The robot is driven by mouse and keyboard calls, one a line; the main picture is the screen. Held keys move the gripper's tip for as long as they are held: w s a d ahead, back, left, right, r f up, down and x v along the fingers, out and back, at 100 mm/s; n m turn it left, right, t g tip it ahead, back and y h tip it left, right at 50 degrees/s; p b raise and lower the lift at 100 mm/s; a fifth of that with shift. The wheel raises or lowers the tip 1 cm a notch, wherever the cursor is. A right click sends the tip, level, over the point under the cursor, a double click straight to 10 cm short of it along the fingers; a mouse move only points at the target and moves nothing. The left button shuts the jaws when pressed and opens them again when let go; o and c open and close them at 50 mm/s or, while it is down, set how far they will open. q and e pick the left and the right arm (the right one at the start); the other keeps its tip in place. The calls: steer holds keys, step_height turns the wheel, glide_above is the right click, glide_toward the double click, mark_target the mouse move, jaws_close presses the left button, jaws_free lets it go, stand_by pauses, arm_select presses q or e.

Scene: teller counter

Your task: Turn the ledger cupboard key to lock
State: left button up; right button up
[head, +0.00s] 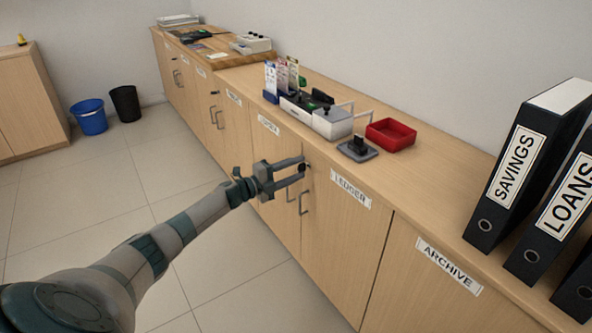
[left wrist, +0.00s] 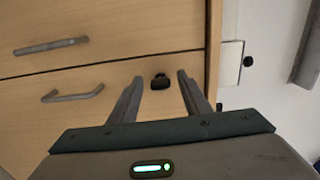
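The ledger cupboard (head: 340,245) is a light wood door marked LEDGER, on the front of the long counter. Its small dark key (head: 307,167) sits at the door's upper left corner, partly hidden by my fingers. The key also shows in the left wrist view (left wrist: 160,82), a dark knob against the wood. My left gripper (head: 302,170) is open in front of the key. In the left wrist view the fingers stand one on each side of the key with gaps, not closed on it. The key's turn angle is hard to tell. My right gripper is out of view.
Bar handles (head: 304,203) project below the key. A black stamp on a grey pad (head: 358,150), a red tray (head: 391,135) and black binders (head: 507,175) stand on the counter. Blue (head: 89,117) and black (head: 125,104) bins stand far left. Floor before the cupboards is clear.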

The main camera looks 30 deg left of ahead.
arm_select(q)
steer(key=shift+s, duration=0.15)
steer(key=p+v, duration=0.1)
steer(key=v, duration=1.6)
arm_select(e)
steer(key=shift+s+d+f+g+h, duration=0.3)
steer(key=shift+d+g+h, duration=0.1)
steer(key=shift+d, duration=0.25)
arm_select(q)
steer(key=shift+a+f, duration=0.1)
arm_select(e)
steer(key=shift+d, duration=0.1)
